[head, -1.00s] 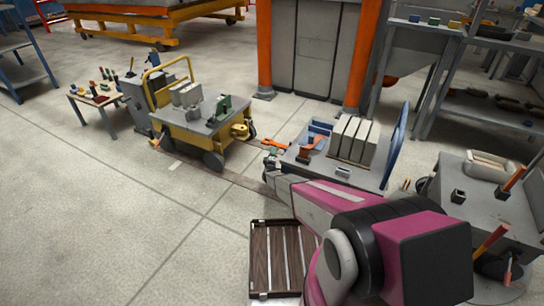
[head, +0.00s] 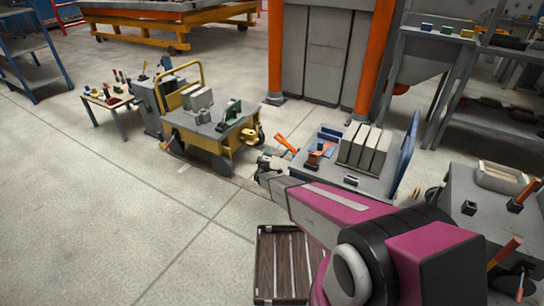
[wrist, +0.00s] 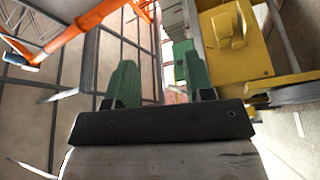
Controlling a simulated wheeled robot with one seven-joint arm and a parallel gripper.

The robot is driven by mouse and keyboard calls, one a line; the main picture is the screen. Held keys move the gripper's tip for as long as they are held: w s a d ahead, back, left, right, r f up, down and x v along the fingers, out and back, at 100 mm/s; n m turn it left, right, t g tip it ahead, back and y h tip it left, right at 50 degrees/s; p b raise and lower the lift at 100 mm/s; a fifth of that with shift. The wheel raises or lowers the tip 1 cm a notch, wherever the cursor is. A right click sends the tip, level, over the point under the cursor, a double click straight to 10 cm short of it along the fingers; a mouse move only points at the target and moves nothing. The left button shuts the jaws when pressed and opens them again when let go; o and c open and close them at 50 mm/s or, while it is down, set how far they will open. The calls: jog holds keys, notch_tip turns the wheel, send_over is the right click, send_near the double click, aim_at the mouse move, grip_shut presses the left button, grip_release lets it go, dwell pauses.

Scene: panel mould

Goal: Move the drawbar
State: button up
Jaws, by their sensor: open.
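A short orange bar (head: 286,143), which looks like the drawbar, juts from the left end of the low grey cart (head: 345,178) in the head view. My gripper (head: 266,163) is just in front of and left of this bar, beside the yellow cart (head: 215,145). In the wrist view my gripper (wrist: 160,88) shows two green fingers apart with nothing between them. The yellow cart fills the right of the wrist view (wrist: 238,45). A long orange bar (wrist: 85,22) crosses its upper left; I cannot tell whether it is the drawbar.
The grey cart carries upright grey slabs (head: 364,147) and a blue bin (head: 330,135). A slatted dark crate (head: 264,270) lies on the floor below my arm. A small tool table (head: 107,100) stands at the left. The floor at front left is clear.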

jog(key=shift+s+a+r, duration=0.25)
jog(key=shift+s+a, duration=0.05)
jog(key=shift+a, duration=0.1)
jog(key=c, duration=0.5)
jog(key=shift+w, duration=0.4)
grip_shut()
jog(key=w+d+r+g+y, duration=0.2)
jog(key=w+g+y, duration=0.15)
jog(key=w, duration=0.35)
jog(key=w+d+r+g+y, duration=0.2)
jog(key=w+g, duration=0.3)
jog(key=w, duration=0.3)
jog(key=w+d+r+m+g+y, duration=0.1)
jog(key=w+d+r+g+y, duration=0.1)
jog(key=d+r+g, duration=0.7)
jog(key=w+a+f, duration=0.1)
jog(key=a+f, duration=0.1)
jog(key=f, duration=0.3)
jog(key=w+a+f+t, duration=0.1)
jog(key=w+a+f, duration=0.1)
jog(key=f, duration=0.4)
jog(key=shift+w+a+f, duration=0.15)
jog(key=shift+a+f, duration=0.15)
jog(key=shift+a, duration=0.35)
